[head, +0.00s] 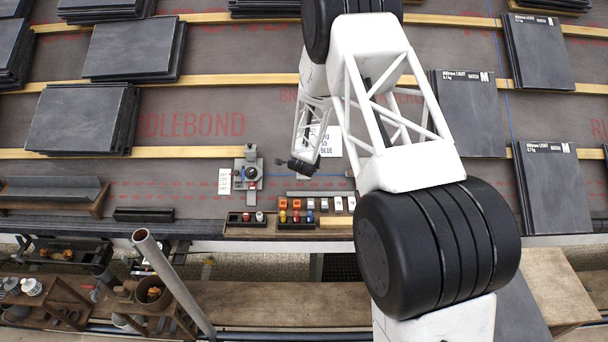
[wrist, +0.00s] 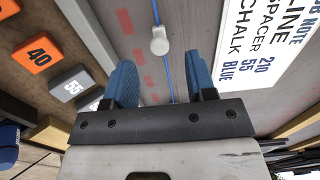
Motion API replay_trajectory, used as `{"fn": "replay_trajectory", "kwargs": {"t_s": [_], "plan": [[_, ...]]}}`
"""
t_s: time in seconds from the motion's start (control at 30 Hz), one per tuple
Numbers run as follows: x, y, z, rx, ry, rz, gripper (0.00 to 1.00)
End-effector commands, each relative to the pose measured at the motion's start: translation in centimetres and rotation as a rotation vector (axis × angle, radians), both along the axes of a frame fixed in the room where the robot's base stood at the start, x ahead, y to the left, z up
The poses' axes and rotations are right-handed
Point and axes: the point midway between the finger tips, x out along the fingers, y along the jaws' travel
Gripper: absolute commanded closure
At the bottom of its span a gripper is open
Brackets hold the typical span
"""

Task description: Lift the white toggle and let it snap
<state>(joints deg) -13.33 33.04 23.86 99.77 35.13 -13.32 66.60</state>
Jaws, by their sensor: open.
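The white toggle (wrist: 159,41) shows in the wrist view as a small pale knob on a thin blue line (wrist: 166,62) over the grey roof membrane. My gripper (wrist: 162,80) has two blue-padded fingers spread apart with nothing between them except the view of the line beyond. The toggle appears ahead of the fingertips, roughly centred between them, and apart from both. In the head view my gripper (head: 303,166) hangs low over the membrane near the blue line (head: 325,175). The toggle cannot be made out there.
A white job note (wrist: 270,40) lies to the right in the wrist view. An orange spacer marked 40 (wrist: 37,54) and a grey one marked 55 (wrist: 73,86) sit left. A grey device (head: 248,172) stands left of my gripper. Slate stacks (head: 84,118) rest on battens.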

Motion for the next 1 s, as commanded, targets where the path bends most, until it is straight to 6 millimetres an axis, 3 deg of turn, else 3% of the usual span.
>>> {"fn": "replay_trajectory", "kwargs": {"t_s": [0.27, 1.0], "plan": [[-0.2, 0.0, 0.3, 0.000, 0.000, 0.000, 0.49], [-3.1, 0.0, 4.4, 0.001, 0.000, -0.001, 0.49]]}}
